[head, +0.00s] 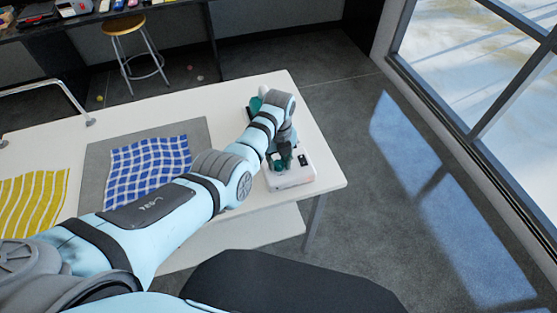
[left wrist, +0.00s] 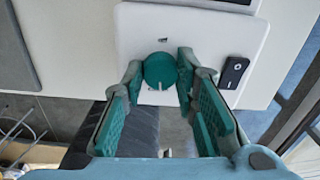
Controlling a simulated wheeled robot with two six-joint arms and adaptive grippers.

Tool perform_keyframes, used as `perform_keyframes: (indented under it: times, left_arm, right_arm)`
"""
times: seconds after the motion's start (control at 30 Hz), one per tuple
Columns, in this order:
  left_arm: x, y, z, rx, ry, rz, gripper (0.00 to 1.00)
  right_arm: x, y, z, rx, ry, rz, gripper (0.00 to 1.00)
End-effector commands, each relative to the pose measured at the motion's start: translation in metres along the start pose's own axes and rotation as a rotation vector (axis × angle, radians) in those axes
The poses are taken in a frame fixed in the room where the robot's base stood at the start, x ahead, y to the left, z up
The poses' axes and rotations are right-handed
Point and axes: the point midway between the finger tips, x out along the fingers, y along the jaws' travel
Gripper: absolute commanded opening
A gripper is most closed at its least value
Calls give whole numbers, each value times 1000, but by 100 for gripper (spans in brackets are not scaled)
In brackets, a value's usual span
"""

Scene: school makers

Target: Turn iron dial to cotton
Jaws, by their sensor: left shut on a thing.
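The white iron station (head: 294,181) sits near the right end of the white table, and its white panel (left wrist: 200,35) fills the top of the left wrist view. A round teal dial (left wrist: 160,71) is on this panel, with a small pale mark at its top edge and another just below it. My left gripper (head: 281,158) reaches down over the station. In the left wrist view its teal-padded fingers (left wrist: 160,68) are on both sides of the dial, shut on it. A teal item (head: 255,104), maybe the iron, is partly hidden behind my arm. The dial's labels cannot be read.
A blue checked cloth (head: 150,166) lies on a grey mat (head: 98,170), with a yellow striped cloth (head: 32,202) to its left. A black switch piece (left wrist: 234,72) is right of the dial. A stool (head: 126,28) stands behind the table. The floor to the right is clear.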

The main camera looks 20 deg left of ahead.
Motion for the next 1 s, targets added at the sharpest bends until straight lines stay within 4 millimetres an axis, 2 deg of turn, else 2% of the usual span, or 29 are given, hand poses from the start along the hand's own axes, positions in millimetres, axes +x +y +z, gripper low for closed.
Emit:
perform_keyframes:
  times: [0.3, 0.73, 0.77, 0.8, 0.9, 1.0]
  left_arm:
    - [-2, -2, 1, 95, -4, -5, 0]
    - [-2, -2, 1, 106, -4, -5, 0]
    - [-2, -2, 1, 106, -4, -5, 28]
    - [-2, -2, 1, 106, -3, -5, 35]
    - [-1, -1, 0, 106, -2, -3, 48]
    - [-1, -1, 0, 105, -2, -2, 48]
  right_arm:
    - [0, 0, 0, 0, 0, 0, 0]
    - [0, 0, 0, 0, 0, 0, 0]
    - [0, 0, 0, 0, 0, 0, 0]
    - [0, 0, 0, 0, 0, 0, 0]
    - [0, 0, 0, 0, 0, 0, 0]
    - [0, 0, 0, 0, 0, 0, 0]
